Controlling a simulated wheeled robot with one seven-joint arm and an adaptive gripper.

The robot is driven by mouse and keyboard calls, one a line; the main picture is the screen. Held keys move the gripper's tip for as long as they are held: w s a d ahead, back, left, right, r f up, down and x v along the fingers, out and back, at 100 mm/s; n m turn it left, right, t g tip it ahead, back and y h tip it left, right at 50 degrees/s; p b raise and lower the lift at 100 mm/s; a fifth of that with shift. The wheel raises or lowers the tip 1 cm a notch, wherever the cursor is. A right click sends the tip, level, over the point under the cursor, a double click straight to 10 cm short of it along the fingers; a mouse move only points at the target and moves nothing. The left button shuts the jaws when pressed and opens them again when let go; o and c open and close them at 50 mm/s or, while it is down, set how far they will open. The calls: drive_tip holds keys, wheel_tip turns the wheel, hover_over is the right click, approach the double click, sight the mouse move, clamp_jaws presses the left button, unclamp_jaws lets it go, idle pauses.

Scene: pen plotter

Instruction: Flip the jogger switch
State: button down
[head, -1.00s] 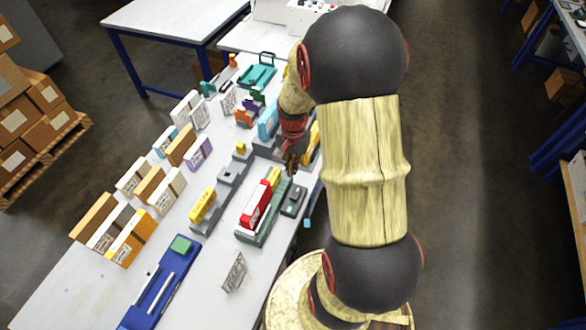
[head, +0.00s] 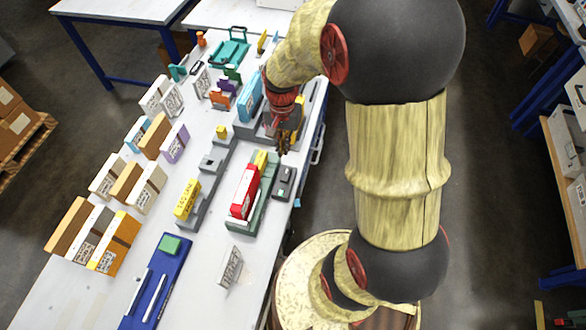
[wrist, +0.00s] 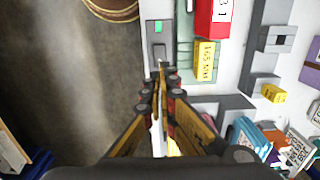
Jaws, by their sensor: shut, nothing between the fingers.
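A small dark grey box (head: 283,182) lies near the table's right edge, beside the green base that carries the red block. In the wrist view the grey box (wrist: 158,45) shows a green patch and a dark slot or lever on top. I cannot tell for certain which part is the jogger switch. My gripper (head: 282,148) is shut and empty, fingers pointing down, just beyond the grey box in the head view. In the wrist view the closed fingertips (wrist: 166,72) appear at the near end of the box; I cannot tell whether they touch it.
The red block (head: 244,192) and a yellow block (wrist: 206,60) stand close beside the grey box. A blue block (head: 250,96) stands near my gripper. A blue tray (head: 172,257) lies at the front.

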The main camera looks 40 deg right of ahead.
sight(284, 177)
wheel_tip(284, 177, down, 14)
drive_tip(key=b, duration=0.3)
drive_tip(key=shift+a+b, duration=0.15)
drive_tip(key=shift+b, duration=0.2)
drive_tip(key=shift+s, duration=0.1)
idle(0.3)
